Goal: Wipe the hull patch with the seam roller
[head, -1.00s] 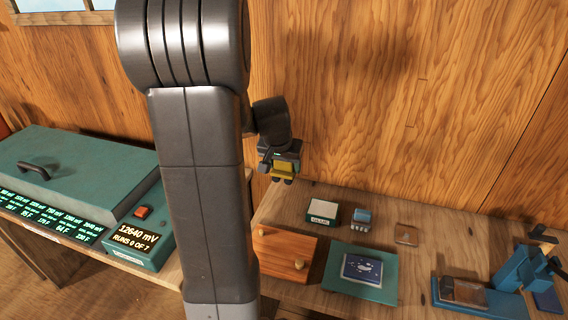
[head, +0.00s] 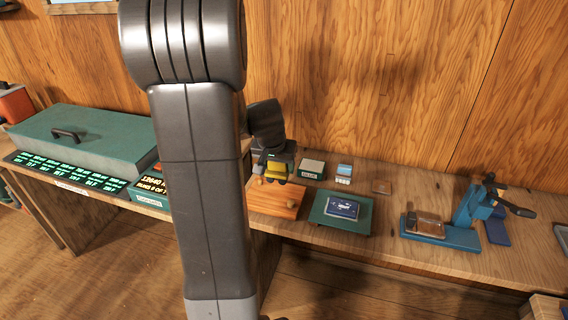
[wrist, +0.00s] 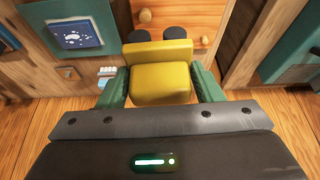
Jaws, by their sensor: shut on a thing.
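My gripper (head: 276,168) is shut on a yellow tool (head: 277,175), which I take for the seam roller. In the wrist view the tool (wrist: 160,82) sits between the green fingers, with two dark rounded ends on its far side. The hull patch (head: 342,208) appears to be the blue piece with white marks on a teal board (head: 318,216). In the wrist view the patch (wrist: 75,34) is at the upper left. The tool is left of the patch in the head view, apart from it, appearing over or near the wooden box (head: 280,204).
Behind the board are a small labelled box (head: 312,167), a blue-and-white item (head: 344,173) and a brown square (head: 382,187). A blue clamp-like stand (head: 470,206) is at the right. A teal case (head: 85,135) with displays is at the left. A wooden wall closes the back.

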